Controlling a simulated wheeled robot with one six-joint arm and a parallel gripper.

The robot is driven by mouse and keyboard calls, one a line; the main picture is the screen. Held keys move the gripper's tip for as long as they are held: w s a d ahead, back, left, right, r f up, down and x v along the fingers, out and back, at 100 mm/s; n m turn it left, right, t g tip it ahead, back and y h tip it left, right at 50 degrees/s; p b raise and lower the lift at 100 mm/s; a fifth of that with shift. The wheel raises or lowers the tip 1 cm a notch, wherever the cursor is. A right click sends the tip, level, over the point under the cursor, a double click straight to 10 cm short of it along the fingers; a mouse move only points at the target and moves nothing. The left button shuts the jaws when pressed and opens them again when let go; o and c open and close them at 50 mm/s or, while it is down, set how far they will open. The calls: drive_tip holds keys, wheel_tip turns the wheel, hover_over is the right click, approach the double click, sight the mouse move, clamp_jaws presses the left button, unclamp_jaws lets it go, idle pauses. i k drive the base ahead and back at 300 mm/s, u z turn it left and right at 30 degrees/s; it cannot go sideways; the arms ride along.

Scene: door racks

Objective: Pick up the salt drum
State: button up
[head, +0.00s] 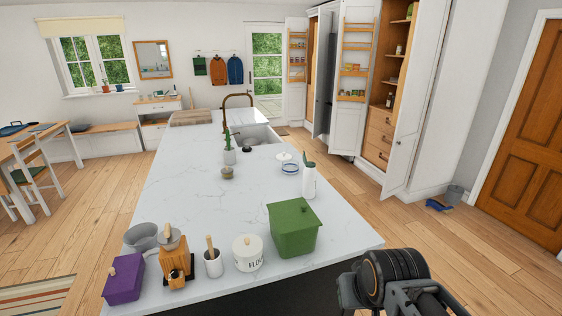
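I cannot make out a salt drum for certain. Small jars and packs stand in the wooden rack (341,45) on the inside of an open white pantry door, too small to tell apart. Another open door further left carries a second wooden rack (291,60) with a few small items. The open pantry (378,122) holds a dark bottle (389,99) and small items on its shelves. Part of my dark arm shows at the bottom right, beside the island's near right corner. My gripper's fingers do not show.
A long marble-topped island (190,195) fills the middle. It carries a purple box (124,280), a grinder (174,257), a flour canister (247,254), a green bin (293,229) and a white bottle (308,183). Wooden floor (415,235) lies clear between island and pantry.

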sight(310, 172)
drive_tip(key=u, duration=0.15)
drive_tip(key=k, duration=0.35)
drive_tip(key=z, duration=0.7)
drive_tip(key=i, duration=0.9)
drive_tip(key=u, duration=0.65)
drive_tip(key=i, duration=0.55)
drive_tip(key=u, duration=0.45)
